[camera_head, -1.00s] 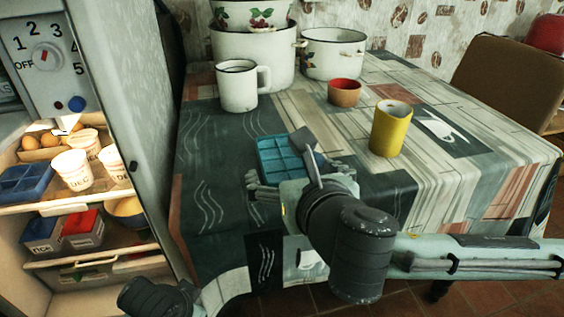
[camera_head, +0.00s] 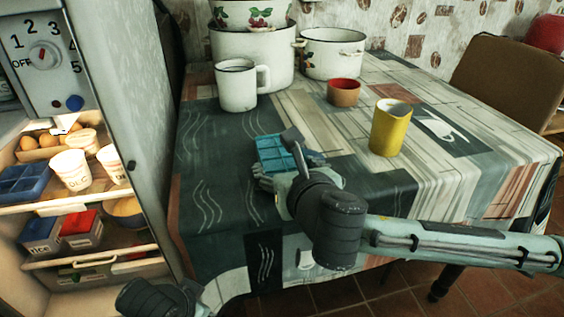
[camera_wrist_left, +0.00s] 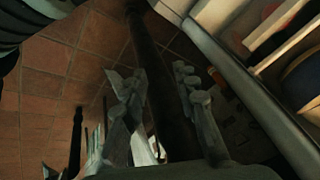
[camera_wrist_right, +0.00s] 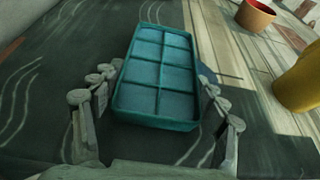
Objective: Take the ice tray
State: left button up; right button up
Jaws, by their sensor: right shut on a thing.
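A teal ice tray (camera_head: 274,151) with several square compartments is at the near part of the table, and it fills the middle of the right wrist view (camera_wrist_right: 163,52). My right gripper (camera_head: 288,169) has its fingers on both sides of the tray's near end and is shut on it. The fingers also show in the right wrist view (camera_wrist_right: 160,78). I cannot tell whether the tray touches the cloth. My left gripper (camera_wrist_left: 158,85) is open and empty, low over the tiled floor. A second, blue tray (camera_head: 22,182) is in the fridge.
A white mug (camera_head: 236,88), white pots (camera_head: 333,55), a small red-brown cup (camera_head: 343,93) and a yellow cup (camera_head: 390,128) stand beyond the tray. The open fridge (camera_head: 90,213) is at left. The cloth left of the tray is clear.

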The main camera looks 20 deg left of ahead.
jog(key=c, duration=0.4)
jog(key=shift+r, duration=0.25)
